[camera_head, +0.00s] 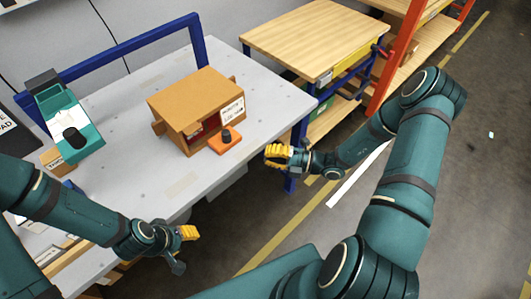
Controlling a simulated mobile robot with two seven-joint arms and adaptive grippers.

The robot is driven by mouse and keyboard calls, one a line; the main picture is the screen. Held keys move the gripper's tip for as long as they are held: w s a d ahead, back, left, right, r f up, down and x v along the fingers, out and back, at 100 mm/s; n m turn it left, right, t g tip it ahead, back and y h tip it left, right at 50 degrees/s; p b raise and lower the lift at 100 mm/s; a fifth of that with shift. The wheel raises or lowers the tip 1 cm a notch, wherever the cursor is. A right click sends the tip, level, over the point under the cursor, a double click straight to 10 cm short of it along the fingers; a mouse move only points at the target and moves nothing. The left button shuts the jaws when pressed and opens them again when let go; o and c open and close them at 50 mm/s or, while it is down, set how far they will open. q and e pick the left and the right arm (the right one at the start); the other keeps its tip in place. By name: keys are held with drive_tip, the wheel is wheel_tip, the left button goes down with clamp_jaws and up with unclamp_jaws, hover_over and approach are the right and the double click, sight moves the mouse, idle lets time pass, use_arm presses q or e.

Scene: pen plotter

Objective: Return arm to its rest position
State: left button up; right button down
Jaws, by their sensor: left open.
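My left gripper (186,249) has yellow fingertip pads and a dark finger. It hangs just off the front edge of the grey table (178,185), with nothing seen in it. My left arm comes in from the left over the table's near corner. My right gripper (275,155), also with yellow pads, is beside the table's right edge, to the right of an orange block with a black knob (226,142). A gap shows between them. Its fingers are seen from the side, so their opening is unclear.
A brown box with a white label (195,100) stands mid-table. A teal device (75,130) and a small cardboard box (53,159) are at the left. Blue frame bars edge the table. A wooden-topped cart (315,38) and orange-framed shelving (405,50) stand behind. Floor at right is mostly clear.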

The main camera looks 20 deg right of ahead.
idle(0.3)
drive_tip(key=s+a+f+n+g+h, duration=0.45)
drive_tip(key=s+n+g, duration=0.3)
drive_tip(key=n, duration=0.65)
drive_tip(key=s+a+f+n+g+h, duration=0.4)
drive_tip(key=s+a+n+g, duration=0.3)
drive_tip(key=n, duration=0.7)
drive_tip(key=n+t, duration=0.1)
drive_tip(key=n, duration=0.3)
drive_tip(key=w+r+n+t+h, duration=0.1)
drive_tip(key=n+t, duration=0.1)
drive_tip(key=n, duration=0.3)
drive_tip(key=w+n+t+h, duration=0.1)
drive_tip(key=n+t, duration=0.1)
drive_tip(key=n, duration=0.2)
drive_tip(key=shift+w+a+r+n+t, duration=0.15)
drive_tip(key=shift+a+r+n+t, duration=0.1)
drive_tip(key=shift+r+n, duration=0.1)
